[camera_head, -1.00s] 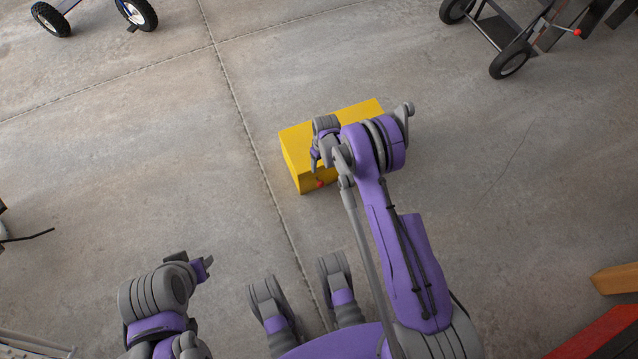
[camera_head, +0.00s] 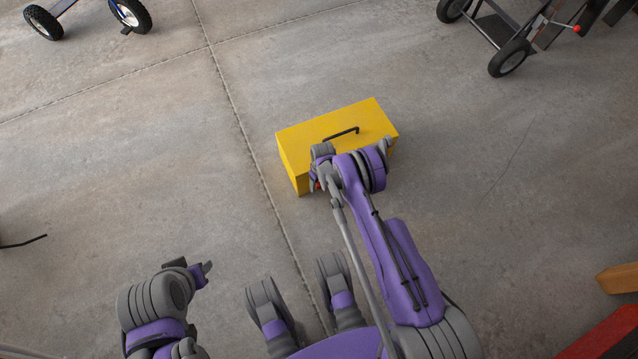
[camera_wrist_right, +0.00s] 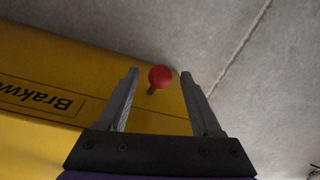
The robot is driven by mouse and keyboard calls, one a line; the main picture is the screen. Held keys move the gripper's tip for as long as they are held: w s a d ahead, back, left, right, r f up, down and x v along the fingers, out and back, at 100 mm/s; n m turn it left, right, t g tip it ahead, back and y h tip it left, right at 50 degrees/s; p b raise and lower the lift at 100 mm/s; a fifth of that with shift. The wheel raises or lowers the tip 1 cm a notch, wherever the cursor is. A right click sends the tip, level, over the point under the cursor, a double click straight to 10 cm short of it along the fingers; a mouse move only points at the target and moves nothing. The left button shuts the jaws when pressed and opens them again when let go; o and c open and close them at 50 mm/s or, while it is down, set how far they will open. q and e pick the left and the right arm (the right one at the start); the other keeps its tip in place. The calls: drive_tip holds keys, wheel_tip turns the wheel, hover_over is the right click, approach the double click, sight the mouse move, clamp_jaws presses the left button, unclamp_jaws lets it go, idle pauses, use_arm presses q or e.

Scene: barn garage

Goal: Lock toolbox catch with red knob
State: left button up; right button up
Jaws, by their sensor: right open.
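A yellow toolbox (camera_head: 330,125) with a black handle (camera_head: 341,133) on its lid sits on the concrete floor in the head view. Its red knob (camera_head: 317,185) shows as a small bit of red beside my right gripper (camera_head: 315,180), at the toolbox's near side. In the right wrist view the red knob (camera_wrist_right: 159,76) stands on a short dark stem, between the open fingers of my right gripper (camera_wrist_right: 162,82). The gap between the fingers is wider than the knob. My left gripper (camera_head: 206,272) is at lower left, away from the toolbox; its jaws are unclear.
A wheeled cart (camera_head: 500,40) stands at top right and wheels (camera_head: 85,18) show at top left. A red beam (camera_head: 605,335) and a wooden block (camera_head: 618,278) lie at lower right. The floor around the toolbox is clear.

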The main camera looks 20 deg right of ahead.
drive_tip(key=shift+c, duration=0.2)
clamp_jaws()
drive_tip(key=shift+s+f+t+p, duration=0.3)
drive_tip(key=shift+s+f+t, duration=0.2)
drive_tip(key=shift+t, duration=0.6)
drive_tip(key=shift+s+f+t+b, duration=0.15)
drive_tip(key=shift+f+t, duration=0.2)
drive_tip(key=shift+t, duration=0.55)
drive_tip(key=shift+s+f+t+b, duration=0.15)
drive_tip(key=shift+f+t, duration=0.15)
drive_tip(key=shift+t, duration=0.6)
drive_tip(key=shift+w, duration=0.1)
